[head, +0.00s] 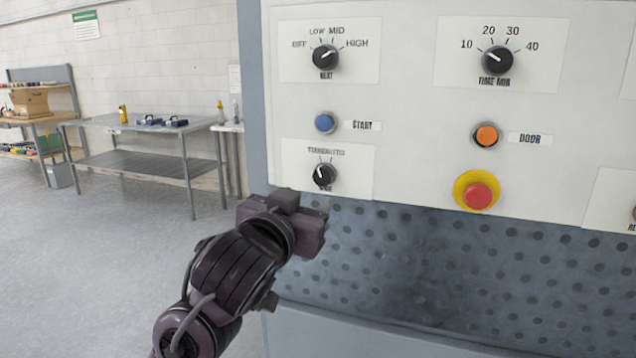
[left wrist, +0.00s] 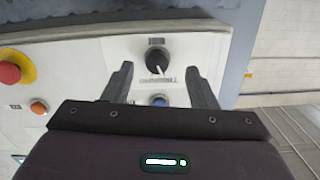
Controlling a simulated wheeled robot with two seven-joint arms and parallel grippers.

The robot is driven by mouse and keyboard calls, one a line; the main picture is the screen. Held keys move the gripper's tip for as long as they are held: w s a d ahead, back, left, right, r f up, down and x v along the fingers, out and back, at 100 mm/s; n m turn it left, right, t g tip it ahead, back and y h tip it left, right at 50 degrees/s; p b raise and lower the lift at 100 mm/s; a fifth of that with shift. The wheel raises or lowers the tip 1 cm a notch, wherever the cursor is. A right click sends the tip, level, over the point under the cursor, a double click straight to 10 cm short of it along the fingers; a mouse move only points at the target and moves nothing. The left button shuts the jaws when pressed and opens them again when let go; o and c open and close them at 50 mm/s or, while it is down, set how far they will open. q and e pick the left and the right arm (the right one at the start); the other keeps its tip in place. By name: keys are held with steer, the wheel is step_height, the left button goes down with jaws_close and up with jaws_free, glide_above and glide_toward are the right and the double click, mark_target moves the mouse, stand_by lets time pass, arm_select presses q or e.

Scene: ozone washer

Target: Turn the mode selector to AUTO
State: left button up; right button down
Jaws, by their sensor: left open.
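A small black knob (head: 324,175) with a white pointer mark sits on a white label plate at the lower left of the panel. In the left wrist view, upside down, the knob (left wrist: 157,62) appears between the two open fingers (left wrist: 160,72); contact is not visible. My right gripper is not in view.
Above the knob are a blue START button (head: 325,123) and a heat knob (head: 326,57). To the right are a time knob (head: 498,60), an orange DOOR button (head: 486,135) and a red emergency button (head: 478,195). A perforated metal surface (head: 440,265) lies below the panel.

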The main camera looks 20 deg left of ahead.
mark_target(321, 177)
arm_select(q)
steer(key=w, duration=0.2)
steer(key=w+r+p, duration=0.1)
steer(key=w, duration=0.3)
steer(key=shift+w+d+r, duration=0.15)
steer(key=shift+d+r, duration=0.1)
steer(key=shift+r, duration=0.05)
steer(key=shift+c, duration=0.3)
steer(key=c, duration=0.9)
